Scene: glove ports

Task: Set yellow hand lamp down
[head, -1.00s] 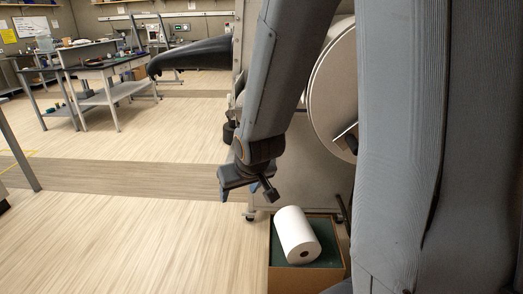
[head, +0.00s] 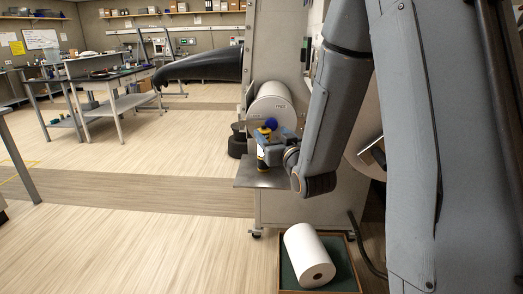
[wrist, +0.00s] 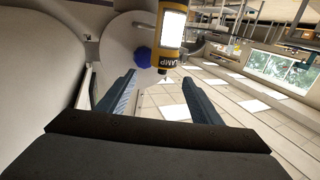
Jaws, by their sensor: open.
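The yellow hand lamp (head: 262,154) stands upright on a small metal shelf (head: 246,178) in the head view. It has a yellow body with a pale panel. In the wrist view the lamp (wrist: 172,28) appears upside down, with its lettering inverted, just beyond my fingertips. My gripper (head: 273,150) is at the lamp's right side in the head view. In the wrist view my gripper (wrist: 159,80) has its two fingers spread wide with nothing between them. Whether a fingertip touches the lamp cannot be told.
A blue ball-like thing (head: 271,123) is close behind the lamp. A large white drum (head: 272,104) is behind the shelf. A white roll (head: 308,256) lies in a green-lined tray (head: 342,276) on the floor below. The floor to the left is open, with a workbench (head: 100,85) farther back.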

